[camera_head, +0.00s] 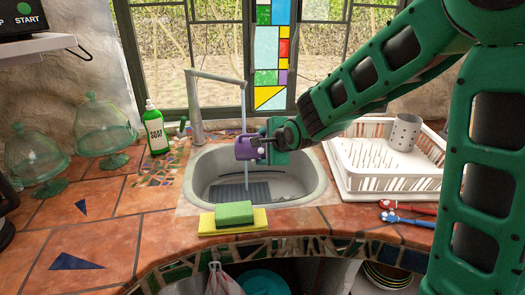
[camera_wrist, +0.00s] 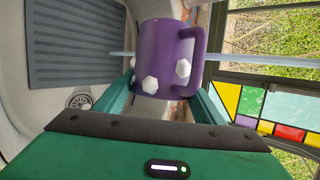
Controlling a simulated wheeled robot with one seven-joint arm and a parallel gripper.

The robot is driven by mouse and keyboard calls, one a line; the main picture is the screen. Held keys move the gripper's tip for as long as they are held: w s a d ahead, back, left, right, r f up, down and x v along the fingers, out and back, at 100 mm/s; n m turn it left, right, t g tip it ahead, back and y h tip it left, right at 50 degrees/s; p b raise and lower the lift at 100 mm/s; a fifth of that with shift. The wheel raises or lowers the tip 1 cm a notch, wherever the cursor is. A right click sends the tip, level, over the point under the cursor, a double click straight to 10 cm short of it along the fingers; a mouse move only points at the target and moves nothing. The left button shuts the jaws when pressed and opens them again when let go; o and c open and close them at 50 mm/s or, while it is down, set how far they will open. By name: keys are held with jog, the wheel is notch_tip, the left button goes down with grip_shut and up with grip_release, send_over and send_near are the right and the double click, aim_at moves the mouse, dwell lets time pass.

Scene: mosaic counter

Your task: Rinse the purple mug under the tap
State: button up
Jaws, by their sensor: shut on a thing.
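The purple mug (camera_head: 245,148) is held above the sink (camera_head: 283,190), with my gripper (camera_head: 268,148) at its right side. In the wrist view the mug (camera_wrist: 160,50) sits between the two green fingers of my gripper (camera_wrist: 166,92), which is shut on it. White hexagon marks show on its side and its handle (camera_wrist: 195,50) points right. The tap (camera_head: 197,105) is running. Its thin water stream (camera_head: 244,105) comes down at the mug and shows both above and below it. The wrist view does not show the mug's inside.
A green sponge (camera_head: 234,212) lies on a yellow cloth or sponge (camera_head: 207,225) at the sink's front edge. A soap bottle (camera_head: 155,130) and glass domes (camera_head: 101,118) stand left. A white dish rack (camera_head: 385,183) with a grey cup (camera_head: 405,132) stands right, near red and blue-handled items (camera_head: 408,214).

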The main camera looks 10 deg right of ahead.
jog(key=w+a, duration=0.1)
jog(key=w, duration=0.5)
jog(key=shift+w, duration=0.4)
jog(key=shift+d, duration=0.2)
jog(key=shift+d, duration=0.4)
jog(key=shift+a, duration=0.2)
dwell(0.4)
jog(key=shift+a, duration=0.45)
jog(key=shift+d, duration=0.15)
jog(key=shift+d, duration=0.45)
